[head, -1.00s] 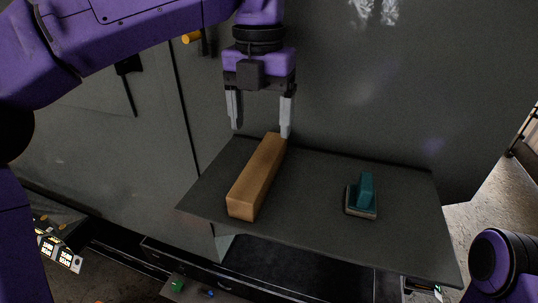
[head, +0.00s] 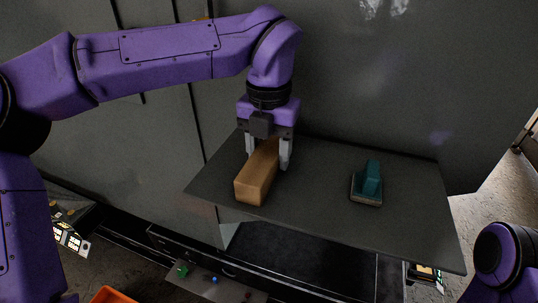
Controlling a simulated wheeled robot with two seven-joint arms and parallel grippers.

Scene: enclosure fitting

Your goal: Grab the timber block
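The timber block (head: 256,178) is a long light-brown bar lying on the dark grey shelf (head: 318,185), left of its middle. My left gripper (head: 267,163) points down over the block's far part, with one finger on each side of it. The fingers look apart, with a small gap showing by the right finger; contact with the block is not clear. The gripper's body hides the block's far end. My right gripper is not in view; only a part of my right arm shows at the lower right.
A teal-handled tool (head: 369,184) with a flat pale base stands on the shelf, right of the block. A grey wall rises behind the shelf. The shelf between block and tool is clear. Below are an orange bin (head: 112,296) and small coloured items.

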